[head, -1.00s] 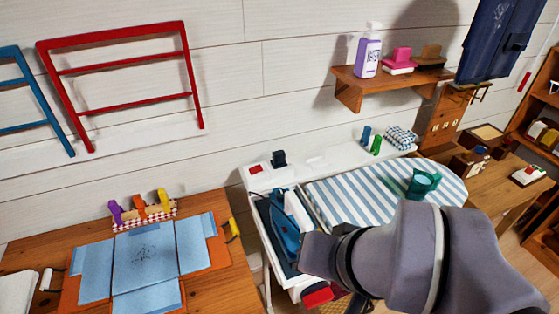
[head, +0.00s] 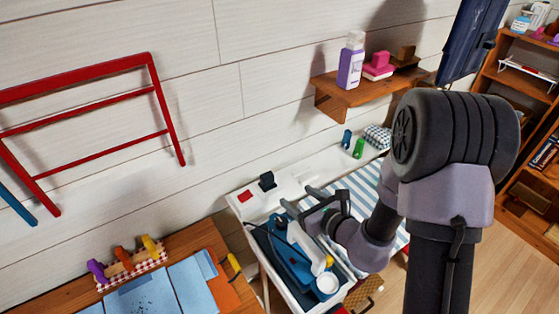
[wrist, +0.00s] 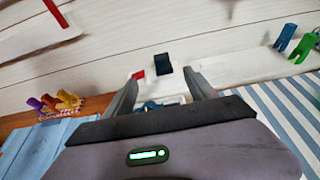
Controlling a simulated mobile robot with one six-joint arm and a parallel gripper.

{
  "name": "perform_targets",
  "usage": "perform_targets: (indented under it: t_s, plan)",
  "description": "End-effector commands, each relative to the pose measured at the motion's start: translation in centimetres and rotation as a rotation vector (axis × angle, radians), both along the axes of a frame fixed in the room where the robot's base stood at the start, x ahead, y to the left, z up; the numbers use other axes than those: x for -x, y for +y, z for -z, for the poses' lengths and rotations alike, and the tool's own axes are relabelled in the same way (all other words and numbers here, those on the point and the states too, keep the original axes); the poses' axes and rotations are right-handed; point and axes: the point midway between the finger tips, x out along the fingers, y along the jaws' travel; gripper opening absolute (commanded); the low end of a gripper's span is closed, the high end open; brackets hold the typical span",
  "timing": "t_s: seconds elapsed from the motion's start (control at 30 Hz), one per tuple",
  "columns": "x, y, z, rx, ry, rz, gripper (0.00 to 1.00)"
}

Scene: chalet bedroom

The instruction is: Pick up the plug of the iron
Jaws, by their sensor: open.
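The iron's plug (head: 267,181), small and dark, stands on the white panel at the back left of the ironing board, beside a red switch (head: 245,196). In the wrist view the plug (wrist: 163,66) shows ahead, between the lines of my fingers. My gripper (head: 297,197) is open and empty, with its fingers pointing toward the plug from the right and apart from it. Its fingers (wrist: 164,82) also show in the wrist view. The blue and white iron (head: 287,262) lies in the tray at the board's left end, partly behind my arm.
The striped ironing board (head: 365,186) is partly hidden by my arm. Green (head: 359,148) and blue clips stand on the ledge behind it. A wooden shelf (head: 345,105) juts from the wall above. A wooden table (head: 205,235) with blue cloth stands at left.

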Motion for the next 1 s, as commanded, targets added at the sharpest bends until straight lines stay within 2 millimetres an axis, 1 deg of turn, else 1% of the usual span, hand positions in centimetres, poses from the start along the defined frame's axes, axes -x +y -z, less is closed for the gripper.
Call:
perform_targets:
  t_s: [0.03,0.3,0.4,0.53,0.67,0.73,0.83,1.0]
  plan:
    - [-0.7,0.4,0.6,0.000,0.001,0.004,0.65]
    - [-6.8,4.7,3.4,-0.001,0.000,0.000,0.65]
    - [-8.4,5.6,4.0,0.000,0.000,0.001,0.65]
    - [-9.5,6.4,4.5,0.000,0.000,0.001,0.65]
    - [-11.7,7.6,5.8,-0.001,-0.001,0.000,0.65]
    - [-12.6,8.1,6.1,-0.001,0.000,0.001,0.65]
    - [-13.3,8.6,6.2,0.000,0.000,0.001,0.65]
    - [-13.3,8.6,6.1,0.000,0.000,0.001,0.65]
